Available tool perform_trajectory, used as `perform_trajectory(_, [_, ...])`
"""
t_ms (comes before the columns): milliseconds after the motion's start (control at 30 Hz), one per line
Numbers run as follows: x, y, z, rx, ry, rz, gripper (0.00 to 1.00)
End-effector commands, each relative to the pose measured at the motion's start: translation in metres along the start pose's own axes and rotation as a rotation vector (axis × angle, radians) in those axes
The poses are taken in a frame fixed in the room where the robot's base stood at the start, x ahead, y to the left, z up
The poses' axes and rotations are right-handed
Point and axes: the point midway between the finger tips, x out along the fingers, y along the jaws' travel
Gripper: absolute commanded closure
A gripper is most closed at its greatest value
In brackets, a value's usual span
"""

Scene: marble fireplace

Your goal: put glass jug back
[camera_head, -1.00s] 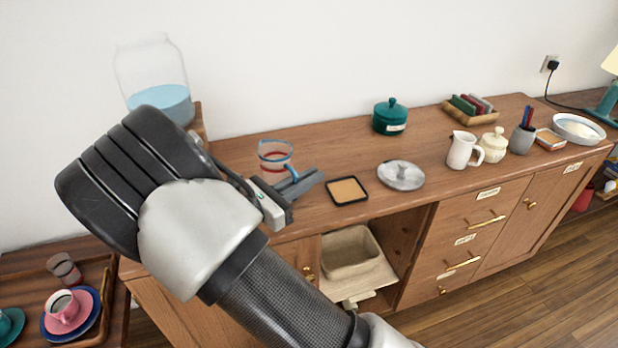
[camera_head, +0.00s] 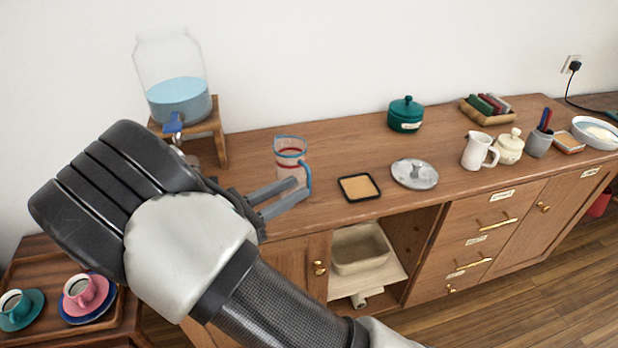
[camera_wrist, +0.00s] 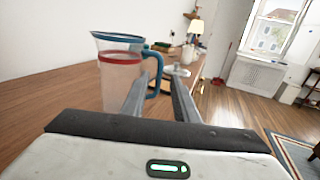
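The glass jug (camera_head: 291,158) is clear, with a blue rim, a red band and a blue handle. It stands upright on the wooden sideboard (camera_head: 340,140). My gripper (camera_head: 303,187) is just in front of it, partly covering its lower part in the head view. In the wrist view the jug (camera_wrist: 120,75) is at the left, and its handle shows between the tips of my gripper (camera_wrist: 159,88). The two fingers are apart and do not close on the handle. Whether a finger touches the jug is unclear.
A water dispenser (camera_head: 180,95) sits on a wooden stand (camera_head: 220,140) left of the jug. A black-rimmed square coaster (camera_head: 359,187) and a round metal lid (camera_head: 414,173) lie right of it. A green pot (camera_head: 405,115) stands behind. Cups and saucers are at lower left.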

Motion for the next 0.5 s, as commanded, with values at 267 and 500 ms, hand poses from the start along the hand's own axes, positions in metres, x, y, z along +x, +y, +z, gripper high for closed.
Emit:
perform_trajectory(267, [-0.025,0.000,0.000,-0.001,-0.001,-0.001,0.73])
perform_trajectory(500, [-0.026,0.000,0.000,-0.001,-0.001,-0.001,0.73])
